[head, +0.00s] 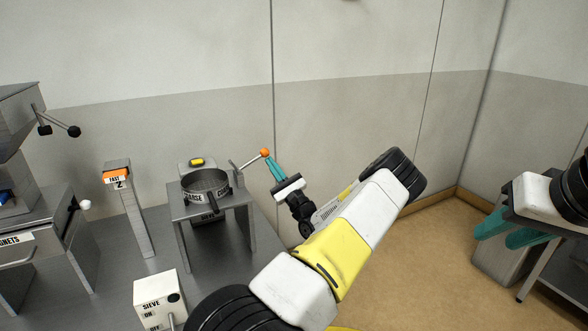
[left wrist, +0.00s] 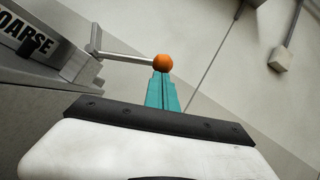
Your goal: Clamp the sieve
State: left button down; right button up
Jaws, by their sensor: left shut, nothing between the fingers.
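The sieve (head: 205,181), a round metal ring labelled COARSE, sits on a small grey stand (head: 184,212). A clamp lever (head: 249,161) with an orange ball knob (head: 265,152) rises at its right side, pointing up and right. In the left wrist view the knob (left wrist: 163,63) is at the tips of my left gripper's teal fingers (left wrist: 161,82). My left gripper (head: 271,161) is shut and empty, just below the knob; I cannot tell if they touch. My right gripper (head: 507,232) is at the far right, its two teal fingers apart, away from the sieve.
A SIEVE switch box (head: 158,302) stands at the front. A post with an orange FAST label (head: 117,176) is left of the stand. A machine with a black-knobbed lever (head: 57,127) is at the far left. My left arm crosses the middle; the wall is close behind.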

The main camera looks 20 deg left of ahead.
pick_arm(q)
jog(key=s+a+r+n+g+h, duration=0.2)
jog(key=s+a+r+n+g, duration=0.2)
jog(key=r+n+g, duration=0.4)
jog(key=shift+s+r+n+g+h, duration=0.35)
jog(key=shift+r+n, duration=0.3)
jog(key=shift+n, duration=3.15)
jog(key=shift+s+a, duration=0.1)
jog(key=shift+a, duration=0.05)
jog(key=w+d+f, duration=0.1)
jog(key=d+f, duration=0.1)
jog(key=d, duration=1.1)
jog(key=shift+w+d, duration=0.2)
jog(key=shift+w, duration=0.1)
jog(key=shift+a, duration=0.1)
